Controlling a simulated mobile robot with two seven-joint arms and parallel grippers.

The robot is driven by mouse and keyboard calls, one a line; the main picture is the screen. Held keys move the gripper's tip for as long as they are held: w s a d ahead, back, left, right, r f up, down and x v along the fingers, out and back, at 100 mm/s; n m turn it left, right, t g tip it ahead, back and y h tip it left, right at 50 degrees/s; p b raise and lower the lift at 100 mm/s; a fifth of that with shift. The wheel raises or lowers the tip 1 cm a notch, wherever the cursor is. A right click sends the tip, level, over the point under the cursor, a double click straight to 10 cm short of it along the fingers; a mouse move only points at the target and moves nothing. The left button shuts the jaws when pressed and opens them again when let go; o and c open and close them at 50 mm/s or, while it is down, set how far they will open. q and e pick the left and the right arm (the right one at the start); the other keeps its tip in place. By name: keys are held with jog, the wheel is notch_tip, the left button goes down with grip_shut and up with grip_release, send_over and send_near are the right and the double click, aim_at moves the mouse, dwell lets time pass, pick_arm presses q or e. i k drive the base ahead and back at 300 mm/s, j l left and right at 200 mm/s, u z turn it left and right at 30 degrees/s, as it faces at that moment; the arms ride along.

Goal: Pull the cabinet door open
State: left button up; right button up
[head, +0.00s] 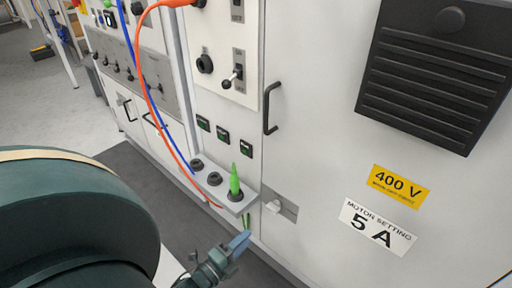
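The large white cabinet door (335,160) fills the right half of the head view and looks shut. Its black bar handle (270,108) stands upright near the door's left edge. A small pale latch-like part on a grey plate (280,207) sits lower on the same edge. My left gripper (238,243) is low in the middle, below and left of the handle and apart from it. A blue-grey fingertip shows, but the gap between the fingers cannot be made out. My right gripper is not in view.
A small ledge (215,181) with dark sockets and a green plug (234,180) juts out left of the door. Orange (143,75) and blue (150,100) cables hang in front of the left cabinets (150,125). Open floor (60,100) lies at far left.

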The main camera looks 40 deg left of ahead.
aim_at(366, 203)
jog(key=k+j, duration=0.1)
jog(key=k, duration=0.9)
